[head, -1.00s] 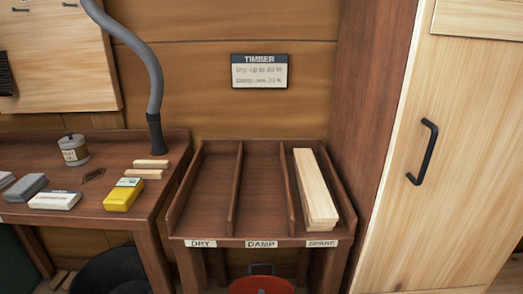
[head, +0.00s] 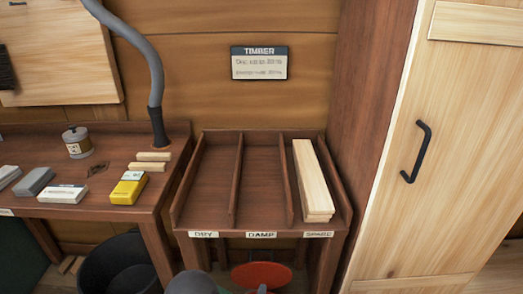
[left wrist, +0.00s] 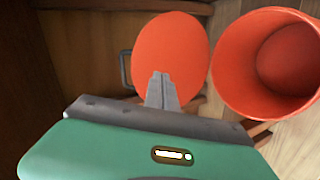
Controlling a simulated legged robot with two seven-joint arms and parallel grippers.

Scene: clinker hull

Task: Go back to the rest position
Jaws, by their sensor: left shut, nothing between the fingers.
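My right gripper is in neither view. Pale timber boards (head: 312,180) lie stacked in the right compartment of the rack (head: 262,235), labelled SPARE. The DRY and DAMP compartments are empty.
A workbench (head: 100,210) at left holds a tin (head: 77,143), a yellow box (head: 128,188), blocks and a grey hose (head: 155,90). A black bin (head: 115,266) stands below. A cabinet (head: 455,150) closes the right side. A red bucket (left wrist: 225,65) shows at right in the left wrist view.

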